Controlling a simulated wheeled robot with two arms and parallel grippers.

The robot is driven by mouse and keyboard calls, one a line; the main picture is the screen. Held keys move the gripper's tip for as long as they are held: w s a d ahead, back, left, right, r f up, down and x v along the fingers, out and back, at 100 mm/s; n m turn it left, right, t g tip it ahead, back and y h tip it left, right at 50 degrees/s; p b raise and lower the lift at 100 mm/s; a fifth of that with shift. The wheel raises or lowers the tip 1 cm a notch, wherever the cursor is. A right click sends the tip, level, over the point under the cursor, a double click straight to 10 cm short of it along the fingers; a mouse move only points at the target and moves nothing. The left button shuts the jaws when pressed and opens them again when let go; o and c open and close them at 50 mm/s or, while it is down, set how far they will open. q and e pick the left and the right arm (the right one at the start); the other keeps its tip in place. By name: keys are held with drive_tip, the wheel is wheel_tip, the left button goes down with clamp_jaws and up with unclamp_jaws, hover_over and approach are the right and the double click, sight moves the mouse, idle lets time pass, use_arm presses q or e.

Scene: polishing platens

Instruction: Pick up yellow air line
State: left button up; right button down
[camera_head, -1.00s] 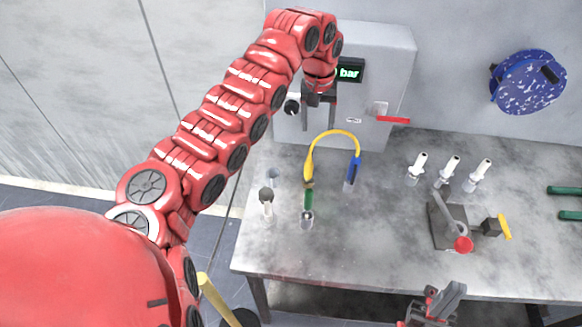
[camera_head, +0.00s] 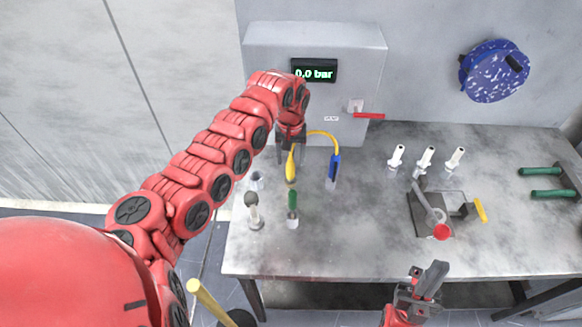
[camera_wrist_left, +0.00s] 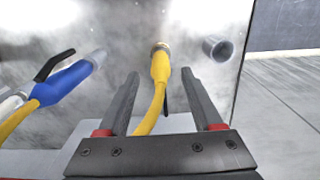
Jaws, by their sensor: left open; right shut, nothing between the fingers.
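The yellow air line (camera_head: 324,134) arches between a thick yellow end (camera_head: 291,168) and a blue valve piece (camera_head: 333,170) on the bench. My left gripper (camera_head: 290,150) is over the yellow end from above and behind. In the left wrist view, my left gripper (camera_wrist_left: 163,73) is open, and the yellow air line (camera_wrist_left: 159,78) runs between its fingers, with a brass tip beyond them. I cannot tell whether a finger touches it. The blue valve (camera_wrist_left: 66,80) is left of the fingers. My right gripper (camera_head: 427,283) is shut and empty at the bench's front edge.
A grey box with a 0.0 bar display (camera_head: 314,71) stands behind. A green-handled piece (camera_head: 292,201) and a round-topped piece (camera_head: 252,208) stand in front of the line. White-tipped fittings (camera_head: 425,160) and a clamp fixture (camera_head: 432,215) are to the right.

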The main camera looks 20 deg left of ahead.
sight(291, 171)
use_arm(q)
drive_tip(key=shift+f, duration=0.2)
wheel_tip(291, 171, down, 4)
drive_tip(key=p, duration=0.3)
drive_tip(key=shift+f, duration=0.65)
clamp_jaws()
